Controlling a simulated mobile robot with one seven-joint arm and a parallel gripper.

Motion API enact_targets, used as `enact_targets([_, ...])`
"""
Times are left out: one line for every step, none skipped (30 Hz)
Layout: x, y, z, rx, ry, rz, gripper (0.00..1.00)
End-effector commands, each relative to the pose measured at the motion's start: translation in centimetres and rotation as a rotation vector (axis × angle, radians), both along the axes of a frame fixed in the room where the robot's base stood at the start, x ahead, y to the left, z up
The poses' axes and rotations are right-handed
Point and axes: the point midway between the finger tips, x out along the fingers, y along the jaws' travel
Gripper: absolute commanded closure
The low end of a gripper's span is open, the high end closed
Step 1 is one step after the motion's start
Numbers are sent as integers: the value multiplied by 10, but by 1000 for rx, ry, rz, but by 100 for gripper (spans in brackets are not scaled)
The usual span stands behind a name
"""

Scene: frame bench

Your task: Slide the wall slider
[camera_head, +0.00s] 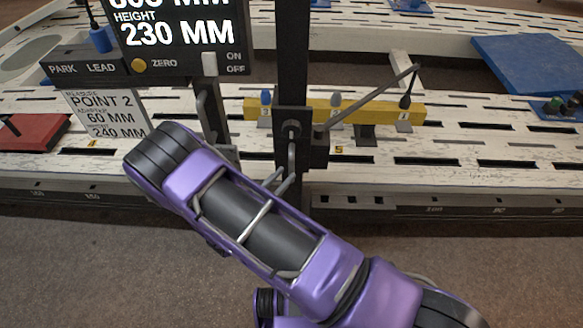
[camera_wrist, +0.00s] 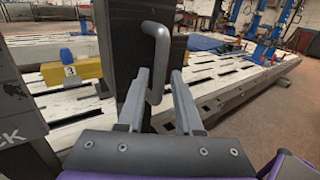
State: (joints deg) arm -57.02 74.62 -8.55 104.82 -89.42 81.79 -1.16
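A dark carriage (camera_head: 301,137) sits on a tall black post (camera_head: 292,50) and carries a thin slanted rod (camera_head: 370,95) to the right. A grey bent handle (camera_wrist: 158,60) stands out from the dark post in the wrist view; it also shows below the carriage in the head view (camera_head: 291,160). My gripper (camera_wrist: 159,72) is open, one finger on each side of the handle's lower end. The fingers appear apart from the handle. In the head view my purple arm hides part of the gripper.
A display panel (camera_head: 180,20) reads height 230 mm, with a white ON/OFF switch (camera_head: 209,64) below. A yellow bar (camera_head: 310,112) with numbered plugs lies behind the post on the slotted white bench (camera_head: 450,150). A red block (camera_head: 35,132) is left; a blue plate (camera_head: 525,60) is right.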

Motion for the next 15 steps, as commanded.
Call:
enact_targets([8, -6, 0, -1, -1, -2, 65])
enact_targets([12, -10, 0, 0, 0, -3, 65])
enact_targets([17, -13, 0, 1, 1, -2, 65])
enact_targets([20, -15, 0, 1, 1, -1, 65])
enact_targets([23, -17, 0, 0, 0, -1, 65])
enact_targets([27, -20, 0, 0, 0, -2, 65])
enact_targets([29, -21, 0, 0, 0, -2, 65])
enact_targets([31, -22, 0, 0, 0, -1, 65])
enact_targets([32, -24, 0, 0, 0, 0, 65])
enact_targets([33, -24, 0, -1, 1, 0, 65])
enact_targets([34, -25, 0, 0, 1, 1, 65])
enact_targets([35, -25, 0, 0, 1, 1, 65])
enact_targets([35, -25, 0, 0, 1, 1, 65])
enact_targets([35, -25, 0, 0, 1, 1, 65])
enact_targets([35, -25, 0, 0, 1, 1, 65])
